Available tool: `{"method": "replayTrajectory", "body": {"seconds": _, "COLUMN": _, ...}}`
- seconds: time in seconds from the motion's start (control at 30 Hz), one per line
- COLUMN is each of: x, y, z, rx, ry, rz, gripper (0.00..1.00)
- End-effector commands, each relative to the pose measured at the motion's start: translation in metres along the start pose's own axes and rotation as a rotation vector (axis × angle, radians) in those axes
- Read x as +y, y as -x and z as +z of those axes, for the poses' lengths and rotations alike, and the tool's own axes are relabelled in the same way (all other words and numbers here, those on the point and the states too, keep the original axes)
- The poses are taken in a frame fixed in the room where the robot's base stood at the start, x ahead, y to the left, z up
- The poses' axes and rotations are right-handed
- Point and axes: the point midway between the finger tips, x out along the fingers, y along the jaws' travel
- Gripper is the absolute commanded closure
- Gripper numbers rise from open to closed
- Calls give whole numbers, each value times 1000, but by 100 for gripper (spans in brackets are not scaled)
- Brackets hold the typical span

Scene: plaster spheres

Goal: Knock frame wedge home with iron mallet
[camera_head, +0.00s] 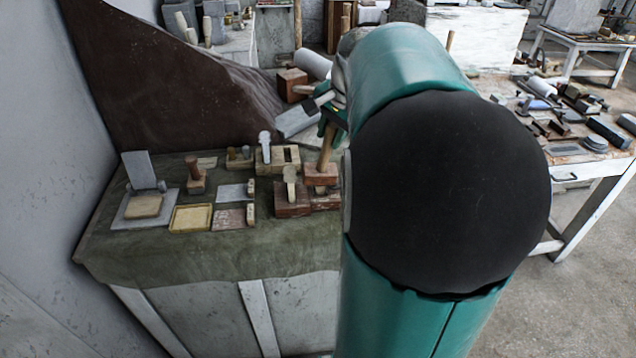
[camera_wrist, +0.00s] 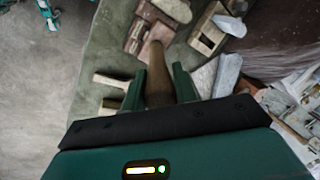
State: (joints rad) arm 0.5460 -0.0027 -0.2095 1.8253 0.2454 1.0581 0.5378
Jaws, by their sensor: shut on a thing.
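My gripper (camera_head: 332,122) is shut on the wooden handle of a mallet, holding it nearly upright, head down. The handle also shows between the green fingers (camera_wrist: 158,92) in the wrist view. The mallet's reddish-brown block head (camera_head: 320,176) is low over the bench, close beside a reddish block (camera_head: 291,207) with a pale, round-topped peg (camera_head: 290,176) standing on it. I cannot tell whether the head touches anything beneath. A pale wooden frame with slots (camera_head: 285,156) lies behind, with a pale tool (camera_head: 264,146) at its left. I cannot tell which piece is the frame wedge.
The cloth-covered bench (camera_head: 215,262) has a bare front strip. A yellow tray (camera_head: 192,218), a grey slab (camera_head: 137,168) and small blocks crowd its left. A brown cloth (camera_head: 165,85) rises behind. A tool-covered table (camera_head: 575,150) stands right. My arm hides the bench's right part.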

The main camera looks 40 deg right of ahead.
Motion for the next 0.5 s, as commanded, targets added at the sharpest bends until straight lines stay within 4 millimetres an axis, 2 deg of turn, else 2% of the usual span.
{"method": "replayTrajectory", "body": {"seconds": 0.03, "x": 3, "y": -8, "z": 1, "rx": 1, "ry": 0, "rz": -2, "gripper": 98}}
{"method": "replayTrajectory", "body": {"seconds": 0.17, "x": 1, "y": -4, "z": 0, "rx": 5, "ry": 2, "rz": -6, "gripper": 100}}
{"method": "replayTrajectory", "body": {"seconds": 0.5, "x": -10, "y": 26, "z": -3, "rx": 6, "ry": 3, "rz": -8, "gripper": 100}}
